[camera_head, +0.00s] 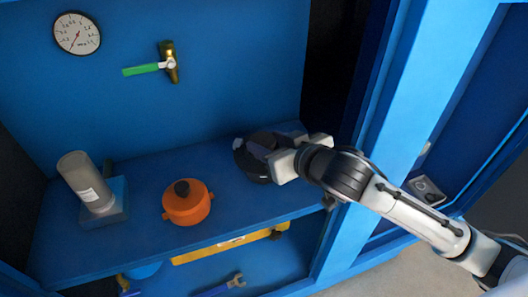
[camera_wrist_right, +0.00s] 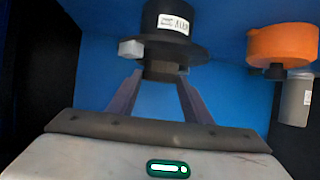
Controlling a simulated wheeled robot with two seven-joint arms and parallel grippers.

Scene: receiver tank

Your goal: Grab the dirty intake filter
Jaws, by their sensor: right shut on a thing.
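A black canister with a wide flange (camera_head: 254,158) is at the right end of the blue shelf. A grey cylinder with a white label (camera_head: 80,174) stands tilted in view on a blue block at the left end of the shelf. My left gripper is not in view.
An orange pot-like part with a black knob (camera_head: 187,207) sits mid-shelf. A gauge (camera_head: 76,33) and a green-handled brass valve (camera_head: 170,66) are on the back wall. A blue upright (camera_head: 385,110) borders the shelf's right side. A yellow bar (camera_head: 215,250) is below the shelf.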

